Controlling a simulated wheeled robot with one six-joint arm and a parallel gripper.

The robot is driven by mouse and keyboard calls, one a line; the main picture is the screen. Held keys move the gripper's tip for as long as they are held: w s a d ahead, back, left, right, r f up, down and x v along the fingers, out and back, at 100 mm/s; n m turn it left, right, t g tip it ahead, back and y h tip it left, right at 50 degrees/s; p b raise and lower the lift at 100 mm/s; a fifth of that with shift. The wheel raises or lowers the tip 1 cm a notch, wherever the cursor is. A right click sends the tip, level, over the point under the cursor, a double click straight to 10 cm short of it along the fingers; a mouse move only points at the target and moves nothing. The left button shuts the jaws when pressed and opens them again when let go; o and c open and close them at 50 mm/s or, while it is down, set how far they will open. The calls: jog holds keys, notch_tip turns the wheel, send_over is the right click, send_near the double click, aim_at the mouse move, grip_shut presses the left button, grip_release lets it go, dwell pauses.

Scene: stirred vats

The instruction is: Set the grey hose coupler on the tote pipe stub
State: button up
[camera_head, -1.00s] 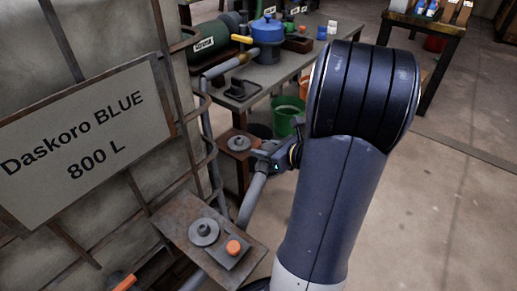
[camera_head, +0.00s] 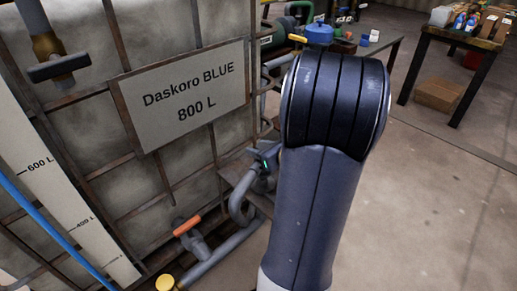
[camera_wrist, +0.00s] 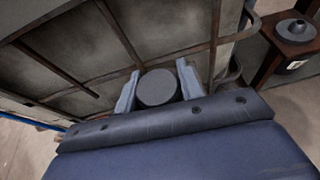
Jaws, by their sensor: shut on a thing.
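My gripper (camera_wrist: 157,88) is shut on the dark grey round hose coupler (camera_wrist: 158,87), which sits between its two fingers in the wrist view. In the head view my gripper (camera_head: 264,168) is small and partly hidden behind my arm, in front of the tote's cage. The tote (camera_head: 105,190) stands at the left with a "Daskoro BLUE 800 L" plate. Low on its front is a grey valve (camera_head: 196,243) with an orange handle, apart from my gripper. I cannot tell which pipe end is the stub.
A yellow-ended pipe (camera_head: 165,283) lies low in front of the tote. A tap (camera_head: 58,66) hangs at upper left. The wrist view shows a brown stand (camera_wrist: 290,45) with a grey stepped piece.

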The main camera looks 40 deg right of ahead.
jog(key=shift+f+b, duration=2.05)
jog(key=shift+f, duration=0.6)
jog(key=shift+f+b, duration=0.6)
jog(key=shift+b, duration=0.05)
jog(key=o, duration=0.8)
jog(key=shift+c, duration=0.2)
jog(key=shift+r, duration=0.1)
jog(key=shift+p+v, duration=1.1)
jog(key=shift+v, duration=1.25)
jog(key=shift+p+v, duration=1.4)
jog(key=shift+v, duration=1.75)
jog(key=shift+b+x, duration=2)
jog(key=shift+x, duration=2.4)
